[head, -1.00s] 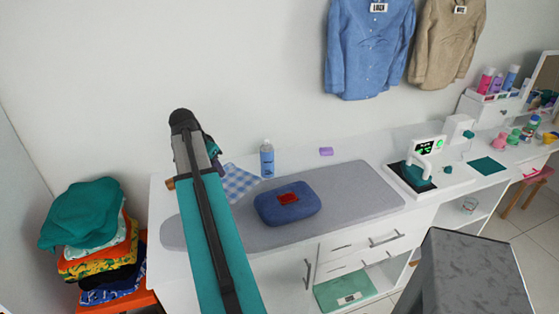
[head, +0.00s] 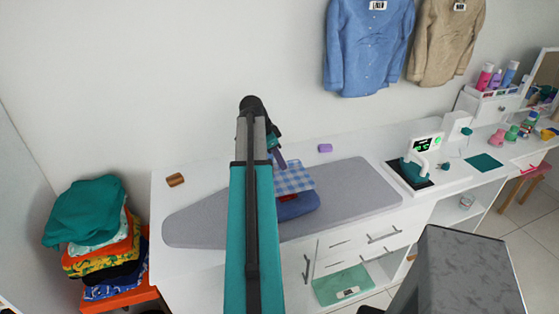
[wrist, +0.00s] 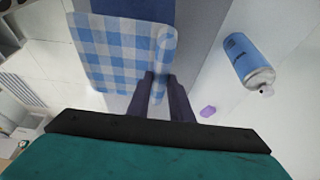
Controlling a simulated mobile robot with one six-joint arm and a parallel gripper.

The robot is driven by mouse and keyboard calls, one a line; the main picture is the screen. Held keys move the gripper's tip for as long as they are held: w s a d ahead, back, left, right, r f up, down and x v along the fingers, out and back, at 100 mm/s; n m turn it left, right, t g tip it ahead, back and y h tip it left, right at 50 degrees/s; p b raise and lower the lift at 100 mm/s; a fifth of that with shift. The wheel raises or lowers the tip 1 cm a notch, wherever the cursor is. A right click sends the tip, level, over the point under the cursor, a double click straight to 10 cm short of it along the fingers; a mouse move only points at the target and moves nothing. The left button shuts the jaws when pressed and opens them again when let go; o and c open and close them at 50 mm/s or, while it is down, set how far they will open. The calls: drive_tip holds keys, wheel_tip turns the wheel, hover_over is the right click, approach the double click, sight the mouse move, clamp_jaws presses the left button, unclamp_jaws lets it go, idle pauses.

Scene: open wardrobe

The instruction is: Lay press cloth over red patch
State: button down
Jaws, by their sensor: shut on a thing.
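The press cloth is blue-and-white checked (head: 294,178) and hangs over the back of the folded blue garment (head: 298,208) on the grey ironing board. In the wrist view the cloth (wrist: 110,52) is spread out, with one edge bunched at my fingers. My gripper (head: 279,160) is shut on that edge; the fingers also show in the wrist view (wrist: 161,82). I cannot tell whether the cloth touches the garment.
A blue spray bottle (wrist: 245,60) stands beside the board, hidden by my arm in the head view. A purple block (head: 325,148) lies behind the board and a brown block (head: 175,180) at left. The iron (head: 417,165) stands on its station at right. The board's right part (head: 365,190) is clear.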

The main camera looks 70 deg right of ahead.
sight(279, 175)
drive_tip(key=shift+w, duration=0.1)
drive_tip(key=shift+f+b, duration=1.95)
drive_tip(key=shift+f, duration=1.6)
drive_tip(key=c, duration=1.5)
unclamp_jaws()
drive_tip(key=shift+w+a+r, duration=0.1)
drive_tip(key=shift+r, duration=0.05)
drive_tip(key=shift+b+v, duration=1.55)
drive_tip(key=shift+v, duration=5.2)
drive_tip(key=shift+r, duration=0.1)
